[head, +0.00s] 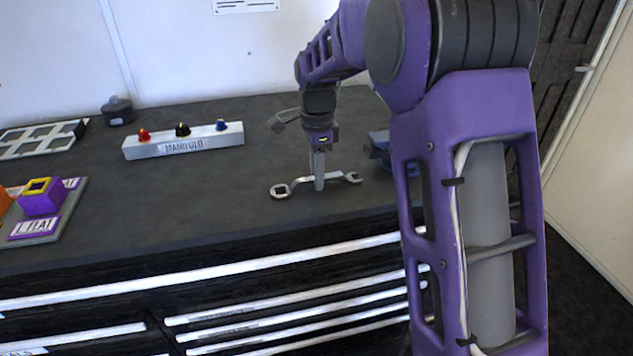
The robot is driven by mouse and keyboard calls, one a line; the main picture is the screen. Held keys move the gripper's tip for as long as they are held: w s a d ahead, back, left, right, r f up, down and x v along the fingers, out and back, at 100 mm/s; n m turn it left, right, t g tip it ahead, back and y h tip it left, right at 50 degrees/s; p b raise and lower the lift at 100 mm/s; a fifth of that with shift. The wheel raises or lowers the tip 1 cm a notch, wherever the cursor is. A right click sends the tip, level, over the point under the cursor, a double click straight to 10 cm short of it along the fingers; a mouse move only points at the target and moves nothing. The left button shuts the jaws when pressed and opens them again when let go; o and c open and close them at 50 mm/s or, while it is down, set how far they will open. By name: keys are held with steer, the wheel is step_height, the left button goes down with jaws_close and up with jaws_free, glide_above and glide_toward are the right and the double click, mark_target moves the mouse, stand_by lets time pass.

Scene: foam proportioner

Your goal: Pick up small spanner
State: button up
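A grey metal spanner (295,184) is at the bench's front right, with a ring end at the left and another end at the right. It is the only spanner that I can make out. My gripper (319,184) points straight down at the middle of its handle. The fingers overlap the handle in this view and hide part of it. They are seen edge-on, so I cannot tell whether they are closed on it. The spanner looks to be at or very near the bench top (200,215).
A white manifold block (184,146) with red, black and blue knobs stands at the back. A purple and yellow block (41,197) sits on a labelled plate at the left. A blue-grey object (379,142) is right of my gripper, partly hidden by my arm. Drawers are below.

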jaws_close()
steer(key=shift+r, duration=0.1)
step_height(320, 180, up, 10)
steer(key=p, duration=0.1)
steer(key=shift+r+p, duration=0.2)
steer(key=shift+p, duration=0.2)
steer(key=shift+c, duration=0.2)
jaws_free()
jaws_close()
